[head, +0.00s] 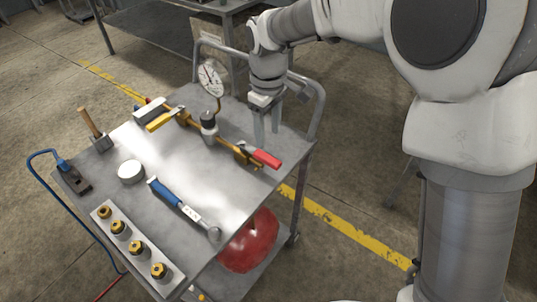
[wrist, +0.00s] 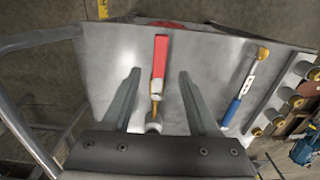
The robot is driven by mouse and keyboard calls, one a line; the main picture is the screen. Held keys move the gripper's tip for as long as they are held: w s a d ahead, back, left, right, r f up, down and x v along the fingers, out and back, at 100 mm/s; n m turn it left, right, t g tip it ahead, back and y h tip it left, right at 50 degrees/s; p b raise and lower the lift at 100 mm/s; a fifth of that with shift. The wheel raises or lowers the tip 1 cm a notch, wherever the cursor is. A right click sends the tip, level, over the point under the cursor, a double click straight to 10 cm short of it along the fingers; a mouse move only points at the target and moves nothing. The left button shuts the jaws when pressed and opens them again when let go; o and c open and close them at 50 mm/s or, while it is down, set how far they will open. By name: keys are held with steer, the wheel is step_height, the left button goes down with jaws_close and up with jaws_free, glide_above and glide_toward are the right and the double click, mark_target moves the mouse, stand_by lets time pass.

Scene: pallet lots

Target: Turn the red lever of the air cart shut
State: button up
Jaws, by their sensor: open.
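The air cart (head: 165,215) is a grey metal table on a tube frame. A brass pipe assembly (head: 188,120) crosses its far side and ends at a valve with a red lever (head: 267,159). The lever points roughly in line with the pipe. My gripper (head: 268,142) points down, open and empty, just behind the lever in the head view. In the wrist view the red lever (wrist: 159,57) shows between the two spread fingers (wrist: 160,74), apart from both. How far the fingertips are above the lever I cannot tell. The gripper body hides part of the pipe there.
A pressure gauge (head: 210,78) stands up from the pipe. The cart's tube handle (head: 321,105) rises behind my gripper.

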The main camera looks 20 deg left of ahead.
mark_target(268, 157)
step_height(268, 157, down, 8)
steer(key=shift+f+b, duration=0.1)
steer(key=shift+b, duration=0.45)
steer(key=shift+c, duration=0.2)
jaws_close()
stand_by(1.0)
